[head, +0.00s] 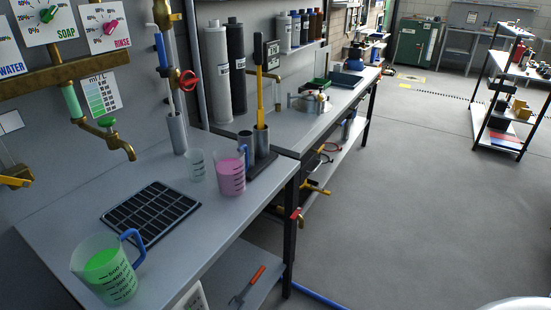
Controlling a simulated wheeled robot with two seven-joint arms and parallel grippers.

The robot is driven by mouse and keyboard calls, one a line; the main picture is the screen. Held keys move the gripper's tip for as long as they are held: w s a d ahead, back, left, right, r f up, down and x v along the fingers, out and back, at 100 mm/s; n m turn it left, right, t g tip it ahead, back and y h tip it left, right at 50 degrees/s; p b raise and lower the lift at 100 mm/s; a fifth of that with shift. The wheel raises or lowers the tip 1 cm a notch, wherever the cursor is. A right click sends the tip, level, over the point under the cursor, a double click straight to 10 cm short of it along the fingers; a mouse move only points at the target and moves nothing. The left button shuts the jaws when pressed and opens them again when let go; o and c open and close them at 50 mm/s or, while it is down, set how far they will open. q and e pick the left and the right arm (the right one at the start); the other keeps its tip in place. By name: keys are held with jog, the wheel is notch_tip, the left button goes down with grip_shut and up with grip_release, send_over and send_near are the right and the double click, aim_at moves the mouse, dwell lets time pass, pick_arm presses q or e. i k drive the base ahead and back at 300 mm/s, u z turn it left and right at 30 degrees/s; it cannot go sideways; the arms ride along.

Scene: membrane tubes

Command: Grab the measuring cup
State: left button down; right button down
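A clear measuring cup (104,272) with green liquid and a blue handle stands at the near left of the grey workbench. A second clear measuring cup (230,176) with pink liquid stands farther back, near the bench's right edge. A smaller clear cup (197,166) with graduation marks stands just left of the pink one and looks empty. All of them stand upright on the bench. Neither of my grippers shows in the head view.
A black grid mat (151,211) lies between the cups. A brass tap (122,147) hangs over the bench from the wall. A metal cylinder (177,133) and a dark stand (262,165) are behind the cups. The floor (420,200) to the right is clear.

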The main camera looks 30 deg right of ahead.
aim_at(196, 166)
jog(key=k, duration=1.15)
jog(key=z, duration=0.5)
jog(key=i, duration=1.65)
jog(key=u, duration=0.7)
